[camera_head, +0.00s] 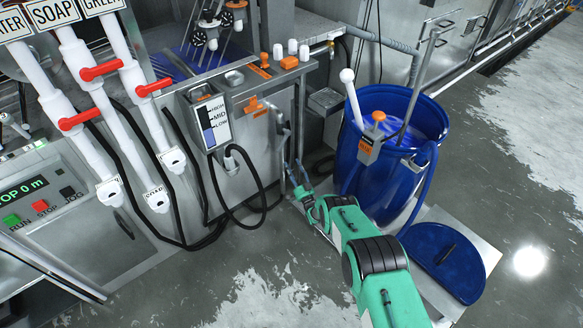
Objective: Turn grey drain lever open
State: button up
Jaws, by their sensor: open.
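A grey lever (284,134), which looks like the drain lever, is on the right end of the steel tank's front (262,140), pointing roughly up and down. My gripper (293,168) reaches in from the lower right on my green arm. Its fingers are open and spread, with the tips just below the lever. I cannot tell whether the tips touch it. The lever's lower end and the drain outlet are small and partly hidden by my fingers.
A blue drum (358,179) of blue liquid stands right of my gripper, with a blue lid (444,262) in front. Black cables (262,205) loop on the left. Red-handled white pipes (98,108) stand further left.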

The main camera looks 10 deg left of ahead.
jog(key=shift+a+r, duration=0.1)
jog(key=shift+r, duration=0.05)
jog(key=c, duration=1.1)
jog(key=shift+w+a+r+n+g, duration=0.15)
jog(key=shift+a+r+n+g, duration=0.15)
jog(key=shift+n, duration=0.5)
grip_shut()
jog(key=s+a+r+n+g+h+p, duration=0.2)
jog(key=s+a+r+n+g+p, duration=0.2)
jog(key=r+n, duration=0.5)
jog(key=shift+s+a+r+n, duration=0.15)
jog(key=shift+r+n, duration=0.05)
jog(key=shift+n, duration=4.2)
